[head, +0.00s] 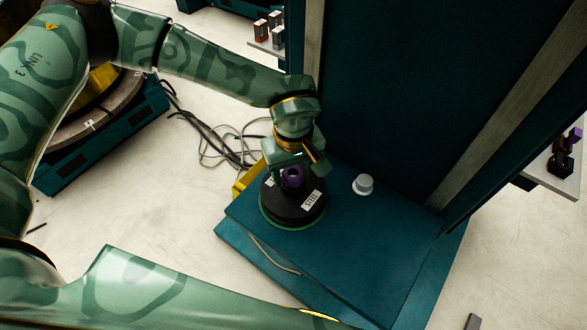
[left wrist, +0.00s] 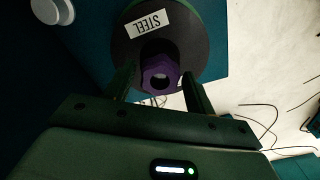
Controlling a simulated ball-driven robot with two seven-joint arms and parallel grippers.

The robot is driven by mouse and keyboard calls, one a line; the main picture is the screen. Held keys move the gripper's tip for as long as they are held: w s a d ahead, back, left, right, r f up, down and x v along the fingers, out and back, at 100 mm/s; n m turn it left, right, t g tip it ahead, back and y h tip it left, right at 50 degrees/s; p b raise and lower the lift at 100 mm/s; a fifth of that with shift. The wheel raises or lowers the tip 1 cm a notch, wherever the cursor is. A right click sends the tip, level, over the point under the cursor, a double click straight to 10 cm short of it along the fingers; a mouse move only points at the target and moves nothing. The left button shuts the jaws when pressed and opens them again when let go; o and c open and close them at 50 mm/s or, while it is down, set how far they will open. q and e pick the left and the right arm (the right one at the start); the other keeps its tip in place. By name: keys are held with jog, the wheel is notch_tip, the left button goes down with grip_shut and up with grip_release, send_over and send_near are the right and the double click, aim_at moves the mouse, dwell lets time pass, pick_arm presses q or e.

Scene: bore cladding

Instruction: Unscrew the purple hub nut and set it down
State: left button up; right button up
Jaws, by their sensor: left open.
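The purple hub nut (head: 292,177) sits on top of a round black hub (head: 290,210) with a white label, on the teal platform. In the left wrist view the nut (left wrist: 160,73) has a hole in its middle, and the black disc (left wrist: 190,45) behind it carries a label reading STEEL. My left gripper (head: 297,168) is at the nut, with its fingers open on either side of it. In the left wrist view the two fingers (left wrist: 158,85) flank the nut; whether they touch it I cannot tell. My right gripper is not in view.
A white round knob (head: 363,184) stands on the teal platform (head: 340,250) to the right of the hub. A tall teal panel rises behind. Loose cables (head: 225,145) lie on the floor to the left. A shelf (head: 560,175) with small parts is at the right.

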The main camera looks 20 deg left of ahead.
pick_arm(q)
jog(key=shift+m, duration=0.5)
jog(key=c, duration=0.5)
jog(key=n, duration=0.6)
jog(key=shift+n, duration=0.3)
jog(key=shift+c, duration=0.2)
jog(key=n, duration=0.5)
jog(key=shift+n, duration=0.3)
jog(key=o, duration=0.5)
jog(key=shift+o, duration=0.2)
jog(key=m, duration=0.7)
jog(key=shift+r, duration=0.1)
jog(key=m, duration=0.5)
